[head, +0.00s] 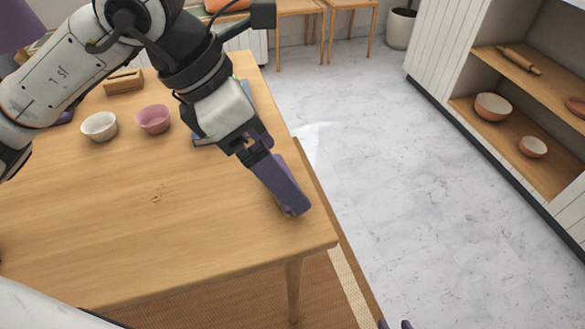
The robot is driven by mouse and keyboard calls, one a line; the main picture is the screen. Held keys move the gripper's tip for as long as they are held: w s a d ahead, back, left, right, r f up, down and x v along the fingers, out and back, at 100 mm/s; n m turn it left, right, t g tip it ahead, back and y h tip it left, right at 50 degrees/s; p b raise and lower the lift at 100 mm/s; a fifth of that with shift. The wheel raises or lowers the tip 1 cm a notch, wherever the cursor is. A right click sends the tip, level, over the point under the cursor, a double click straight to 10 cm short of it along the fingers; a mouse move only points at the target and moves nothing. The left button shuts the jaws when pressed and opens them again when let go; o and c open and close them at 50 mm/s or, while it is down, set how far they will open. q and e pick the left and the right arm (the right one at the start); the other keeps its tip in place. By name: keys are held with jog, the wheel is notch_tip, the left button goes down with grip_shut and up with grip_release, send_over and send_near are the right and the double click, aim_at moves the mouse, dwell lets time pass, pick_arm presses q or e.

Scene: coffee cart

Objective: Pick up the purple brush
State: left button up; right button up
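No brush stands out clearly from the purple fingers.
A white bowl (99,127), a pink bowl (153,119) and a wooden holder (123,81) stand at the table's far left. A purple thing (65,118) is partly hidden by my arm. An open shelf (505,120) stands at the right. The floor between is clear.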

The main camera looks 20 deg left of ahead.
pick_arm(q)
jog(key=shift+t+y, duration=0.4)
jog(key=shift+y, duration=0.3)
jog(key=w+f, duration=0.1)
jog(key=w+a+f, duration=0.1)
jog(key=w+f, duration=0.1)
jog(key=shift+w+a+f+b, duration=0.1)
jog(key=shift+a+f+b, duration=0.2)
jog(key=shift+a+b, duration=0.1)
jog(key=shift+a+b+x, duration=0.2)
jog(key=shift+b+x, duration=0.15)
jog(key=shift+x, duration=2.6)
jog(key=shift+w, duration=0.1)
jog(key=c, duration=0.9)
